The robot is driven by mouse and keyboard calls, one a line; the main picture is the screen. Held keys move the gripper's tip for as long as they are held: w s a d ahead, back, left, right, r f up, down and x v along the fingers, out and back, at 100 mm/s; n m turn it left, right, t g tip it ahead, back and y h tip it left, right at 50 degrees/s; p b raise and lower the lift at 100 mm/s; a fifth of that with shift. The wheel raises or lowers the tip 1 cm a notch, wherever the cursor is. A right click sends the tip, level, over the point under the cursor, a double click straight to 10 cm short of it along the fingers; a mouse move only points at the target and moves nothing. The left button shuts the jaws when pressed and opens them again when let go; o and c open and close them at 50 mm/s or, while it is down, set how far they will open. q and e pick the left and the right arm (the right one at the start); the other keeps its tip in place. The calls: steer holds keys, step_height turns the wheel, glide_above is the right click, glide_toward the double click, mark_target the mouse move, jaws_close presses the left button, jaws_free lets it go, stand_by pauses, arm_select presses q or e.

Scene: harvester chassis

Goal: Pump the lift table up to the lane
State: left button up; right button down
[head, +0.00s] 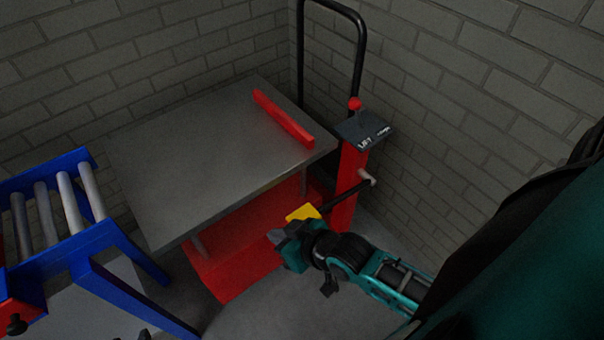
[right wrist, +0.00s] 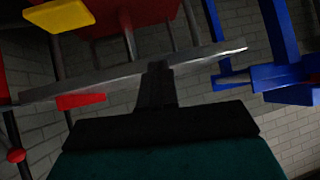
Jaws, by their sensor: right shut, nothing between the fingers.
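The lift table's grey top (head: 215,150) stands level over a red base (head: 235,262) in the head view. A red post (head: 348,185) carries a dark LIFT panel (head: 364,130) and a red-knobbed lever (head: 355,104). A yellow pedal (head: 302,212) sits on a black bar from the post. My right gripper (head: 280,238) is shut and empty, just in front of and below the pedal in the picture; I cannot tell whether they touch. In the right wrist view, the pedal (right wrist: 60,15) is at upper left, beyond the dark gripper (right wrist: 157,75). My left gripper is not in view.
A blue roller lane (head: 85,250) with grey rollers (head: 68,200) stands left of the table; the table top looks about level with or a little below it, hard to judge. A red bar (head: 283,118) lies along the top's far edge. Brick walls close the corner behind.

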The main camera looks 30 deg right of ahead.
steer(key=w+a+f+g+y+b, duration=0.1)
steer(key=w+a+g+b, duration=0.15)
steer(key=w, duration=0.25)
step_height(320, 180, up, 5)
steer(key=m+g+h+b, duration=0.2)
steer(key=g+h+b, duration=0.2)
steer(key=g+b, duration=0.35)
glide_above(302, 216)
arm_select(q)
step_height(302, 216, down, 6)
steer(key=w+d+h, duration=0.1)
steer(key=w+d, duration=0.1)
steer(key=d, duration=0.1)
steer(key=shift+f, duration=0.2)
arm_select(e)
steer(key=shift+n, duration=0.3)
step_height(302, 216, down, 14)
steer(key=b, duration=0.5)
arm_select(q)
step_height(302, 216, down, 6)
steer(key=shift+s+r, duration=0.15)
